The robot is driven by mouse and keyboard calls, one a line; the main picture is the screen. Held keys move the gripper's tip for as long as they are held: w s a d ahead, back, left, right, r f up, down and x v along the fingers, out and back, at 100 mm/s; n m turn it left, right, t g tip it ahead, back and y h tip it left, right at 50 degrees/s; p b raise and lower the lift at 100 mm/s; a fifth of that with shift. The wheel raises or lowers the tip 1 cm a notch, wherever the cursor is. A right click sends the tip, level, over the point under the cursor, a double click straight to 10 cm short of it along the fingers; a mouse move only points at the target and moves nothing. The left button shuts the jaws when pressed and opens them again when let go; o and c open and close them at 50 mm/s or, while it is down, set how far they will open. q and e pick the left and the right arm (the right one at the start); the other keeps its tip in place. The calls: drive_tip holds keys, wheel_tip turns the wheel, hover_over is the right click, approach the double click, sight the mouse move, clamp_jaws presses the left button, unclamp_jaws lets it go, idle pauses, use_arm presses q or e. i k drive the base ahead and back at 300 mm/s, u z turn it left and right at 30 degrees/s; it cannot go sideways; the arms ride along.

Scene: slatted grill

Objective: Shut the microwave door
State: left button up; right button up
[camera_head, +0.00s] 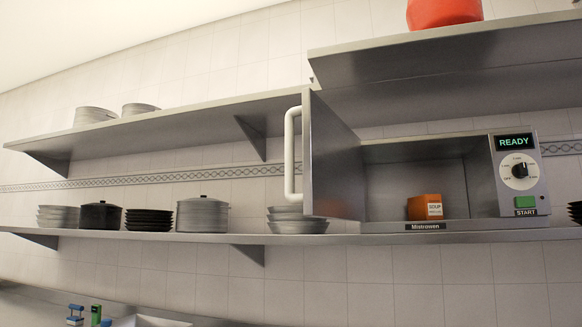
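The microwave (422,225) stands on the lower wall shelf at the right of the head view. Its grey door (332,160) is open, hinged at the left of the cavity and swung outward towards me. A white vertical handle (290,155) is on the door's outer face, at its left. The control panel (519,172) at the right has a display reading READY, a dial and a green START button. Neither gripper shows in the head view.
The lower shelf (160,236) holds stacked plates, pots and bowls (297,220) close to the door's left. Upper shelves (440,60) run above the microwave, with a red pot (443,12) on the right one. A counter with small blue and green items (95,315) is at bottom left.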

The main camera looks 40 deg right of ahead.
sight(333, 186)
drive_tip(key=i, duration=1.95)
drive_tip(key=z, duration=4.65)
drive_tip(key=k, duration=1)
drive_tip(key=u, duration=1.8)
